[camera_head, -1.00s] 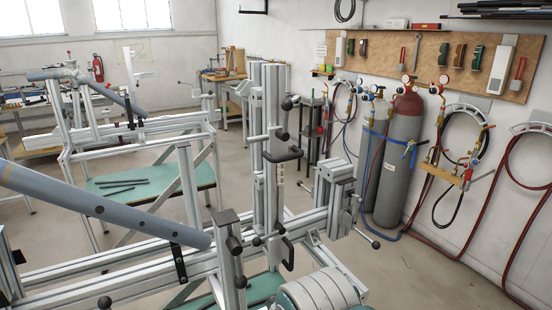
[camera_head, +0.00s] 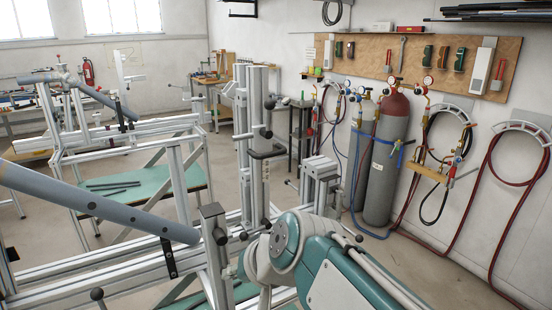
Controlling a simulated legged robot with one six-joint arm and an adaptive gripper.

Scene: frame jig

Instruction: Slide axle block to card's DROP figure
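The near frame jig (camera_head: 110,275) is built of silver aluminium rails. A tall double upright (camera_head: 241,160) stands on it with black clamp handles. A shorter slotted block (camera_head: 320,180) stands on the rail to its right, partly hidden by my arm; I cannot tell whether it is the axle block. A grey tube (camera_head: 100,205) slants across the left to a short dark-topped post (camera_head: 213,225). I cannot make out a card or a DROP figure. My teal and white arm covers the rail's lower right part. My gripper does not show.
Two gas cylinders (camera_head: 388,160) stand by the right wall, with red hoses (camera_head: 512,210) hanging beside them. A second frame (camera_head: 130,140) with a teal shelf stands behind left. A pegboard of tools (camera_head: 425,62) hangs above. Bare floor lies between the jig and the wall.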

